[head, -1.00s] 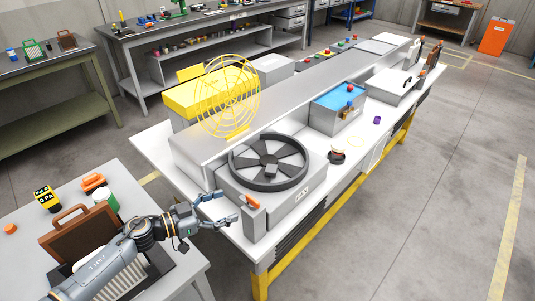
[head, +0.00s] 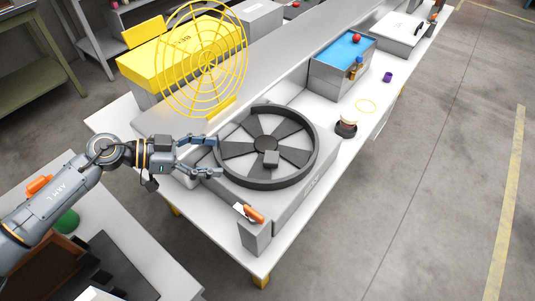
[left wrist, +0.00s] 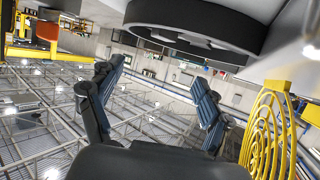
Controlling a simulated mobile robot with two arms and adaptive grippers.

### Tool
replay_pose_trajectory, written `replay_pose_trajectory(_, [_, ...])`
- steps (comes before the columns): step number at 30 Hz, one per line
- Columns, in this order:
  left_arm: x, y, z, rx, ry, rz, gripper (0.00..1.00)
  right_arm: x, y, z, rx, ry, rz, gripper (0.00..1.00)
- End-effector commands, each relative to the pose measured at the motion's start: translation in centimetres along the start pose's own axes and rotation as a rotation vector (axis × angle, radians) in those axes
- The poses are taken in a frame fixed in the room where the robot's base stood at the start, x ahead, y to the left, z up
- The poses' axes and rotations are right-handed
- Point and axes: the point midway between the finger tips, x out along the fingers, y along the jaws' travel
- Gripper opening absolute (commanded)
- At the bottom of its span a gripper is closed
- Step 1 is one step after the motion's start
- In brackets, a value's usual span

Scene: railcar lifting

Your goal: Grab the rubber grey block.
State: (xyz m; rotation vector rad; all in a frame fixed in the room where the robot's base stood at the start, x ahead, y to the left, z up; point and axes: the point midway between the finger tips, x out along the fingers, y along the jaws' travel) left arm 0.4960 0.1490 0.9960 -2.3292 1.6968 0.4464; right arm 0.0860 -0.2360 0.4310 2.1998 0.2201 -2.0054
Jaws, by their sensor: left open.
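A small grey block (head: 271,158) sits on the dark fan wheel, just below its hub. The fan wheel (head: 315,150) has a thick round rim and lies on a grey box-shaped unit on the workbench. My left gripper (head: 217,156) is open and empty at the left side of the fan rim, with its fingers pointing right toward the block. In the left wrist view, the two spread fingers (left wrist: 154,88) show with nothing between them, and the fan's dark rim (left wrist: 195,25) is at the top. The block cannot be made out there. My right gripper is not in view.
A yellow round guard (head: 206,62) stands upright behind the fan. An orange-handled switch (head: 253,214) is at the unit's front corner. A blue-topped box (head: 342,62), a small dark round piece (head: 346,127) and a purple ring (head: 387,76) are farther right.

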Motion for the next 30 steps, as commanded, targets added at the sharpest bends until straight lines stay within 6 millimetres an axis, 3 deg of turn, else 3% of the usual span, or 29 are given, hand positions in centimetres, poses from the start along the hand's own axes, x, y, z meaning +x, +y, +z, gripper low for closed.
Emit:
replay_pose_trajectory(3, [0.5,0.2,0.8,0.002,-0.009,0.008,0.79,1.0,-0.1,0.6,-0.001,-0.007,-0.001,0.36])
replay_pose_trajectory(7, [2.1,0.3,0.6,0.001,-0.009,0.011,0.79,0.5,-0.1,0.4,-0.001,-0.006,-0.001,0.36])
replay_pose_trajectory(15, [7.1,0.3,0.6,0.0,-0.009,0.009,0.79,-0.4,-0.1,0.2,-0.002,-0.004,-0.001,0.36])
replay_pose_trajectory(23, [9.2,0.3,0.8,0.001,-0.01,0.009,0.79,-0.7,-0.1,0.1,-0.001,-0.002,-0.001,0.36])
replay_pose_trajectory(30, [12.9,0.3,0.8,0.0,-0.01,0.009,0.79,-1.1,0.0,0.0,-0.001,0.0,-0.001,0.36])
